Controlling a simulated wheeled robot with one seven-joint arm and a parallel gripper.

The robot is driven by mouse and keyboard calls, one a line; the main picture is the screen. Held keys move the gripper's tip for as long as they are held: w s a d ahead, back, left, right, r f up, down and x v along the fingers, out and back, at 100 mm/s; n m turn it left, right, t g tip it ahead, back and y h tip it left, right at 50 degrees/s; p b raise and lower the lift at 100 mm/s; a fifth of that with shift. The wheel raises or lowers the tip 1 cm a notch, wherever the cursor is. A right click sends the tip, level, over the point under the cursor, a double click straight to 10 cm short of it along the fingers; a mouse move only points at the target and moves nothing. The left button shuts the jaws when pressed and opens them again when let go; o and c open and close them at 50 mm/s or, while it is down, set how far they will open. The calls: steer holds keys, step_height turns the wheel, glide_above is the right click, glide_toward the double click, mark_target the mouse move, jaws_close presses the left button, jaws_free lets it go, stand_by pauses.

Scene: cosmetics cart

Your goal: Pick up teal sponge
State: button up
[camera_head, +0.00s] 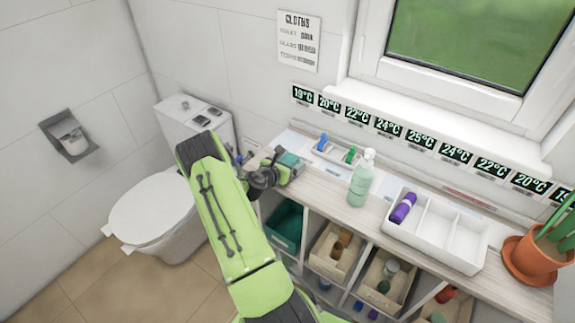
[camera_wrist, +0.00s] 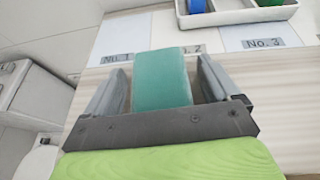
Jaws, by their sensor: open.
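The teal sponge (camera_wrist: 162,78) is a rectangular block at the left end of the counter. In the wrist view it lies between the two open fingers of my gripper (camera_wrist: 160,85), with a gap visible on each side. In the head view the teal sponge (camera_head: 288,160) shows partly beyond my gripper (camera_head: 283,168), and the gripper and arm hide some of it. From these views I cannot tell how far down the fingers reach beside it.
A white tray (camera_head: 338,157) with a blue and a green item stands just behind. A soap bottle (camera_head: 361,180) is to the right, then a white divided box (camera_head: 468,264) with a purple item and a potted plant (camera_head: 532,262). Bins sit below the counter; the toilet (camera_head: 150,212) is left.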

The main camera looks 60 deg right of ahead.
steer(key=c, duration=1)
steer(key=shift+r, duration=0.15)
steer(key=shift+c, duration=0.2)
